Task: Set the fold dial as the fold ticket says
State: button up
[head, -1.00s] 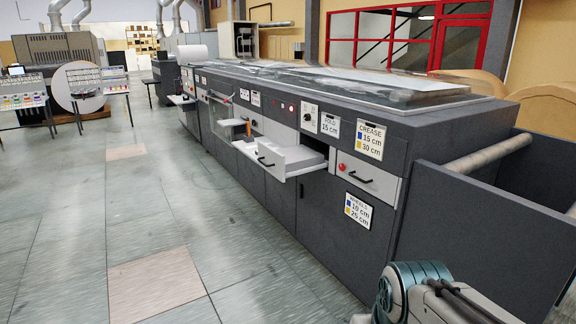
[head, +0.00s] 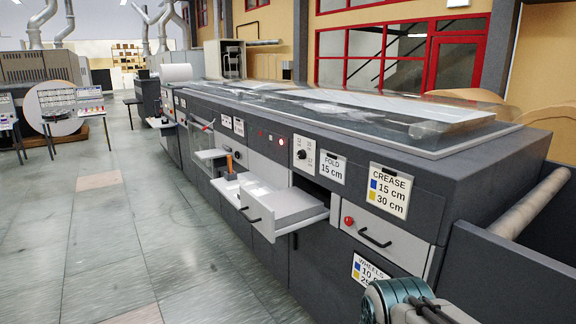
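The fold dial (head: 302,154) is a dark knob on a white plate on the front of the long dark machine, with small marks around it. I cannot read its setting from here. The fold ticket (head: 332,167) is a white card just right of the dial and reads "FOLD 15 cm". Part of my own arm shows at the bottom right. My gripper is not in view.
An open white drawer (head: 275,208) sticks out below the dial, with another open tray (head: 230,184) to its left. A crease card (head: 390,190), a red button (head: 348,221) and a closed drawer (head: 385,240) are at right. Floor at left is clear.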

aim_at(301, 154)
jog(key=u, duration=0.15)
jog(key=i, duration=2.45)
jog(key=u, duration=0.2)
